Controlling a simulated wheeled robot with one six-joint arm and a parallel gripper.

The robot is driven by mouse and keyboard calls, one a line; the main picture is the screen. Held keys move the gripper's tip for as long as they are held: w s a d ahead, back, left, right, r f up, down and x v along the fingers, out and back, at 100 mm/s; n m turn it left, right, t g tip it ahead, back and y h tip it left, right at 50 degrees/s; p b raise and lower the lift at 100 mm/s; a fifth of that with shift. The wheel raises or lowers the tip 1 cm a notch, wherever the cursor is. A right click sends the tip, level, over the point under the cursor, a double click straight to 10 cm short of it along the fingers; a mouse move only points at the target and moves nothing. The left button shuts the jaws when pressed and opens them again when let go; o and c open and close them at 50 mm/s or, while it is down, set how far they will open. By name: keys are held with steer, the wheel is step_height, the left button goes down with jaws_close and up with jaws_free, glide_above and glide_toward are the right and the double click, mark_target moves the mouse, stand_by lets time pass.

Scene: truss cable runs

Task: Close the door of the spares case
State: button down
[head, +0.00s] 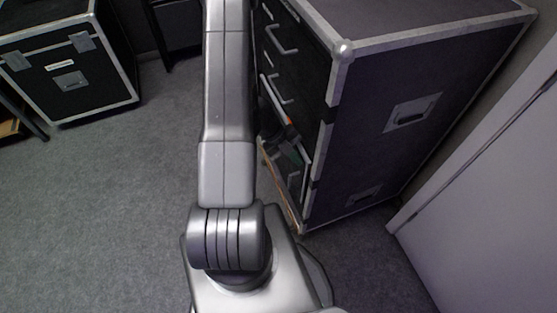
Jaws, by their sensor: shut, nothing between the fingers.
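A tall black case with silver edging (425,80), which I take to be the spares case, stands to the right of my arm. Its drawer front with silver handles (282,42) faces left. Low on that front is an opening with a few items inside, one with an orange part (289,123). A panel with a tan edge (284,196) stands out at the bottom of the front and looks like a door standing open. My arm covers part of this side, so how far it is open is hard to tell. My gripper is out of view; the arm runs off the top edge.
A second black case with silver edging (70,80) stands at the back left. A pale panel (490,170) rises close on the right, with a narrow floor gap before the spares case. The grey carpet (110,200) to the left is clear.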

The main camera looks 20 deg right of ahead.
steer(key=shift+d+r, duration=0.15)
steer(key=shift+d, duration=0.15)
steer(key=w+a+r+p, duration=0.3)
steer(key=a+r, duration=0.4)
steer(key=a, duration=0.2)
steer(key=shift+w+a+r, duration=0.15)
steer(key=shift+w+r, duration=0.2)
steer(key=shift+f, duration=0.1)
steer(key=b+x, duration=0.1)
steer(key=x, duration=0.2)
steer(key=d+b+x, duration=0.1)
steer(key=x, duration=0.3)
steer(key=d+r+x, duration=0.1)
steer(key=x, duration=0.3)
steer(key=shift+w+d+b, duration=0.25)
steer(key=shift+d+b, duration=0.05)
steer(key=shift+b, duration=0.1)
steer(key=shift+d, duration=0.55)
